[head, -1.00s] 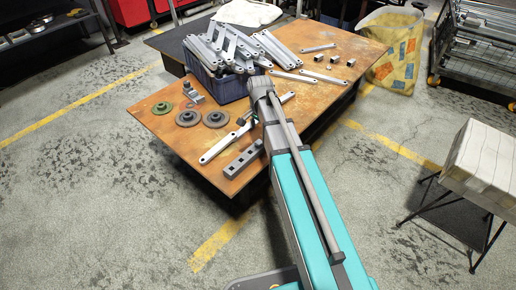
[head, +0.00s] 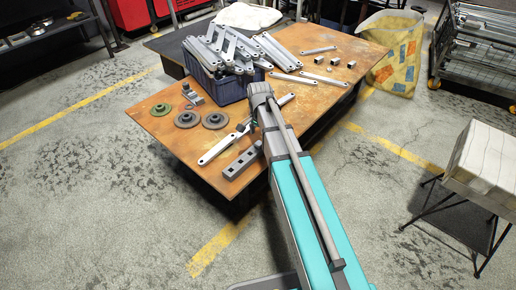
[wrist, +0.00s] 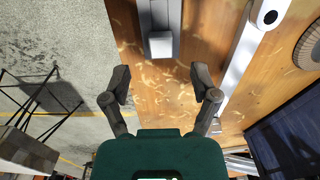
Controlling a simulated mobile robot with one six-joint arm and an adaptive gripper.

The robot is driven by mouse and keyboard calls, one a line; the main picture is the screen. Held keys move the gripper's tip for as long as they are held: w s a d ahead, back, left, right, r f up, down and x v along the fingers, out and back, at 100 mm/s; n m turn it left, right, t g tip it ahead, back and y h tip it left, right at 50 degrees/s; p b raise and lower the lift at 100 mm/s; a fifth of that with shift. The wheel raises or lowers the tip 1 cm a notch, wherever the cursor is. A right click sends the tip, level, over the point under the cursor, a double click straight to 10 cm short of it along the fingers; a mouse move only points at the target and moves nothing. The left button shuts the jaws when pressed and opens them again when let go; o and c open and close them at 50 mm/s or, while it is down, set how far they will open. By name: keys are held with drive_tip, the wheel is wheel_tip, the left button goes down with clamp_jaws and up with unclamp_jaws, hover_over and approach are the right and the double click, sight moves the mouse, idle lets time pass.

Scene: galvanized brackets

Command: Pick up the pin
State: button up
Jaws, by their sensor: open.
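My gripper (wrist: 160,86) is open in the wrist view, with its two dark fingers apart above the wooden tabletop (wrist: 158,102). Nothing shows between the fingers. In the head view my own arm covers most of the gripper, just in front of the blue crate. I cannot make out a pin for certain in either view. Part of the tabletop behind my arm is hidden in the head view. A grey block (wrist: 160,44) lies ahead of the fingers in the wrist view, apart from them.
A long flat bracket (wrist: 250,45) lies right of the fingers. In the head view, a blue crate (head: 232,90) is heaped with brackets. Grey flanged discs (head: 187,119) and a block with holes (head: 243,161) lie on the table. Small square pieces (head: 334,61) sit at the back right.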

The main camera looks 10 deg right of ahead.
sight(259, 143)
drive_tip(key=shift+f+b, duration=1.45)
drive_tip(key=shift+f, duration=0.3)
clamp_jaws()
